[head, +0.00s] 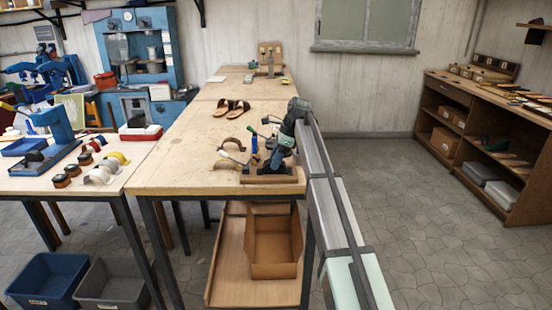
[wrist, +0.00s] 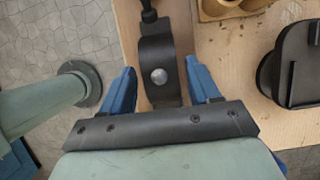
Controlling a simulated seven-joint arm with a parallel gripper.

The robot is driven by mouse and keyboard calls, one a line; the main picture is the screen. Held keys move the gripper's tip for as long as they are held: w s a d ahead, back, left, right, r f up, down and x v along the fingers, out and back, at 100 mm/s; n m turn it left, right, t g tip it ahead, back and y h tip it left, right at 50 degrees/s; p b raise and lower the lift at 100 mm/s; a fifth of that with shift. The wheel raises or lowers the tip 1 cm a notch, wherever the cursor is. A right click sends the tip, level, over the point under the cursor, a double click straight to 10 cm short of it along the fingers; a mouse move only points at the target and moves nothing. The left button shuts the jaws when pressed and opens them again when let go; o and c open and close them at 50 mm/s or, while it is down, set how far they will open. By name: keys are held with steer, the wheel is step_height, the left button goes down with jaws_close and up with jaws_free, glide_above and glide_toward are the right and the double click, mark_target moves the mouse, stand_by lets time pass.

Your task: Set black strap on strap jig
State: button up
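My gripper (wrist: 160,68) has two blue fingers, set apart. A dark band with a round metal stud (wrist: 158,90), which looks like the black strap, lies between them. Narrow gaps show on both sides of it, so the fingers do not appear to grip it. In the head view my gripper (head: 280,150) is low over the near right end of the workbench, among small tools. A wooden block with dark parts (head: 272,177) stands there at the bench edge. I cannot tell for sure which thing is the strap jig.
A black rounded object (wrist: 290,65) lies on the bench right of my gripper, with a wooden piece (wrist: 235,8) beyond. Sandals (head: 232,107) lie farther back on the workbench (head: 180,150). Several straps on forms (head: 100,172) stand on the left table. The bench middle is mostly clear.

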steer(key=shift+o, duration=0.4)
steer(key=shift+r, duration=0.1)
steer(key=shift+d+r, duration=0.1)
steer(key=shift+r, duration=0.15)
steer(key=v, duration=1.1)
steer(key=shift+r, duration=0.25)
